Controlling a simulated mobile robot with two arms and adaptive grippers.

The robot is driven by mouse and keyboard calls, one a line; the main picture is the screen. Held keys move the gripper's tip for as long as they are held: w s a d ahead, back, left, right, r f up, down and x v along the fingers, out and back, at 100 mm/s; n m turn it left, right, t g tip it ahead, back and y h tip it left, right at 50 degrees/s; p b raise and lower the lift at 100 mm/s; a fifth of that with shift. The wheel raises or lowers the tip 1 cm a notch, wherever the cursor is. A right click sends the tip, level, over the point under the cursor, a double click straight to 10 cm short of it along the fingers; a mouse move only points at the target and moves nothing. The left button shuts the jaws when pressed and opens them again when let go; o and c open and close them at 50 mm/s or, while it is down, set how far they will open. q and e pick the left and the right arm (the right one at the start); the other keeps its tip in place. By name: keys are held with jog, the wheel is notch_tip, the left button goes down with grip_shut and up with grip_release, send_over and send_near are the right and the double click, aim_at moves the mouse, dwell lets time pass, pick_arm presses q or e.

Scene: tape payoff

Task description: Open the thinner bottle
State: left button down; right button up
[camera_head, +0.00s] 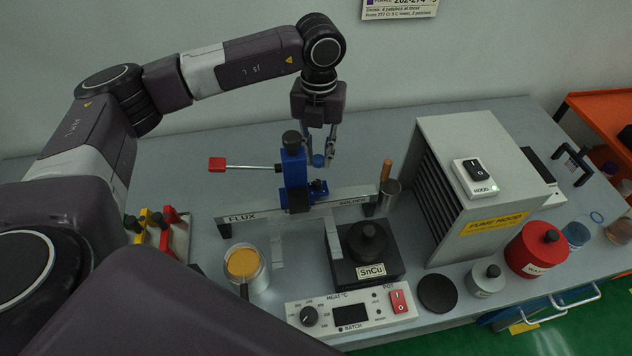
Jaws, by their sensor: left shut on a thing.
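My left gripper (319,157) points down above the back of the bench, behind the blue clamp stand. Its fingers are shut on a small round blue piece (318,160) that looks like a cap; the stand partly crowds the view there. No label reading thinner is legible. A clear container with blue contents (575,234) stands at the far right of the bench, with a thin blue ring (597,217) beside or on its upper edge; I cannot tell which. I cannot tell for sure which vessel is the thinner bottle. My right gripper is out of view.
The blue clamp stand (294,178) with a red-tipped lever is close to the gripper. The fume hood (480,215) stands right of centre. A red jar (535,250), a grey jar (487,281), a black SnCu pot (368,262) and an amber flux cup (243,264) line the front.

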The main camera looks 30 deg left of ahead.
pick_arm(q)
notch_tip(320, 180, down, 6)
jog(key=shift+f+p, duration=0.25)
jog(key=shift+p, duration=0.3)
notch_tip(320, 180, down, 4)
jog(key=shift+r+p, duration=0.1)
jog(key=shift+p, duration=0.4)
jog(key=shift+f, duration=0.4)
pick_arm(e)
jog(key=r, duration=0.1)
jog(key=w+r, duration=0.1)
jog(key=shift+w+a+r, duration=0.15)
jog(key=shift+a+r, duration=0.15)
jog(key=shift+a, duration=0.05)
pick_arm(q)
jog(key=shift+f, duration=0.15)
jog(key=c, duration=1.7)
grip_release()
jog(key=shift+c, duration=0.2)
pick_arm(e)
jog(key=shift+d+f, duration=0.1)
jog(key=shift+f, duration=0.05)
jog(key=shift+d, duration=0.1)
